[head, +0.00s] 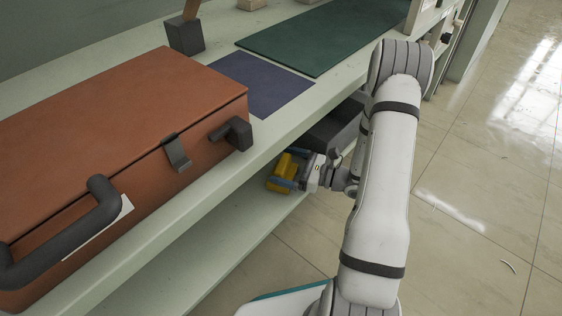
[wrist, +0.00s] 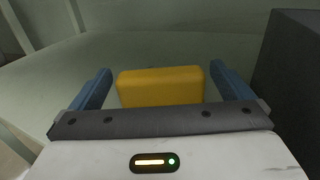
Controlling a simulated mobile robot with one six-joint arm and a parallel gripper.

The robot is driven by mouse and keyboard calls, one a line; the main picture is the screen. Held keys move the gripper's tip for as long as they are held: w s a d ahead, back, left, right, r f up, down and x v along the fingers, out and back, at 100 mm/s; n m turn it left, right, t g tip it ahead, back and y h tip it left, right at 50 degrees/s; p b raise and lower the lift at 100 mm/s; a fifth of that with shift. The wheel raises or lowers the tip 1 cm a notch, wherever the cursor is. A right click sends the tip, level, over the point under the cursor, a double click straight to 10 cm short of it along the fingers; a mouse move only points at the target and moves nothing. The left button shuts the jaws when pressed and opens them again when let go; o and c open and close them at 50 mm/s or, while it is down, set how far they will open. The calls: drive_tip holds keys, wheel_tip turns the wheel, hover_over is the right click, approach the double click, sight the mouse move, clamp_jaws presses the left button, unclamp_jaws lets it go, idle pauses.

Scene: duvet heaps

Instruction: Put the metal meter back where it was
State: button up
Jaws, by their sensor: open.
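A yellow block-shaped object (head: 281,171), the only likely meter in view, is at the lower shelf under the tabletop; I cannot tell whether it is metal. In the wrist view the yellow object (wrist: 160,86) lies between the blue fingers of my gripper. My gripper (wrist: 160,75) is open, with a visible gap on each side of the object. In the head view my gripper (head: 286,167) reaches in under the tabletop's edge from the right. The object's lower part is hidden behind the gripper body in the wrist view.
A dark box (head: 333,128) stands on the lower shelf beside my gripper; it also shows at right in the wrist view (wrist: 292,75). An orange case (head: 110,150) with dark handles, a blue mat (head: 258,84) and a green mat (head: 325,38) lie on top. The lower shelf (head: 215,240) is clear at front left.

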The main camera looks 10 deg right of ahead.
drive_tip(key=p+v, duration=0.2)
drive_tip(key=v, duration=0.8)
drive_tip(key=shift+p, duration=0.35)
drive_tip(key=shift+s, duration=0.1)
